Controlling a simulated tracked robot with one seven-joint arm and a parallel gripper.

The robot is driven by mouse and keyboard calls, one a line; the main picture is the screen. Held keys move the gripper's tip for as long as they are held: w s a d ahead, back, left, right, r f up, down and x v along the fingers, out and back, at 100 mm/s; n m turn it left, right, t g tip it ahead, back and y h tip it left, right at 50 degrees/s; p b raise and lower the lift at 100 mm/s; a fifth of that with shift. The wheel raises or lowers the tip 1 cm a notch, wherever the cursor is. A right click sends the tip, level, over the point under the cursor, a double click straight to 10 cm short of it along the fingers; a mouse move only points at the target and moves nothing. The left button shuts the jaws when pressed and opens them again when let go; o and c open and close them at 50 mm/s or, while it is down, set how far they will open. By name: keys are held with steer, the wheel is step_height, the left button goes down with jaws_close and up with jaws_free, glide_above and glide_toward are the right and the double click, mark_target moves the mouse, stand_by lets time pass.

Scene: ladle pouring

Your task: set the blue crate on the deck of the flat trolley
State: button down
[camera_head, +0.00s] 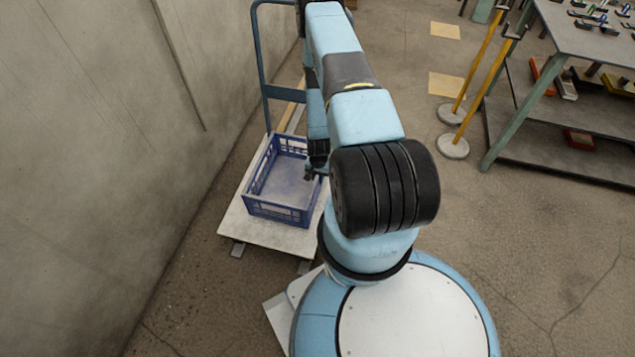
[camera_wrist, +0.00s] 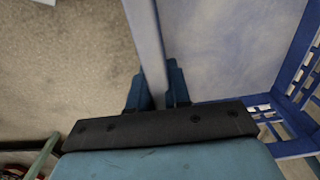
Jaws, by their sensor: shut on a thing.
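The blue crate (camera_head: 282,212) is an open, empty box with slotted walls. In the head view it appears upright over the pale deck of the flat trolley (camera_head: 238,224), beside the wall. I cannot tell whether its base touches the deck. My gripper (camera_head: 312,172) is at the crate's right side, partly hidden by my arm. In the wrist view my gripper (camera_wrist: 157,88) is shut on the rim of the crate's side wall (camera_wrist: 146,40), one finger on each side. The crate's inside floor and slotted far wall (camera_wrist: 288,120) also show there.
The trolley's upright blue-grey handle frame (camera_head: 263,75) stands at the far end of the deck. A concrete wall (camera_head: 90,150) runs close along the left. At right are yellow posts (camera_head: 478,75) and a workbench (camera_head: 590,40) with a loaded shelf. The floor between is clear.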

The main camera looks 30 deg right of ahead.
steer(key=shift+w+a+f, duration=0.1)
steer(key=shift+w+f, duration=0.15)
steer(key=shift+f, duration=0.75)
steer(key=shift+w+a+f, duration=0.1)
steer(key=shift+w+f, duration=0.1)
steer(key=shift+f, duration=0.8)
steer(key=c, duration=1.1)
jaws_free()
step_height(320, 180, up, 12)
steer(key=shift+d, duration=0.1)
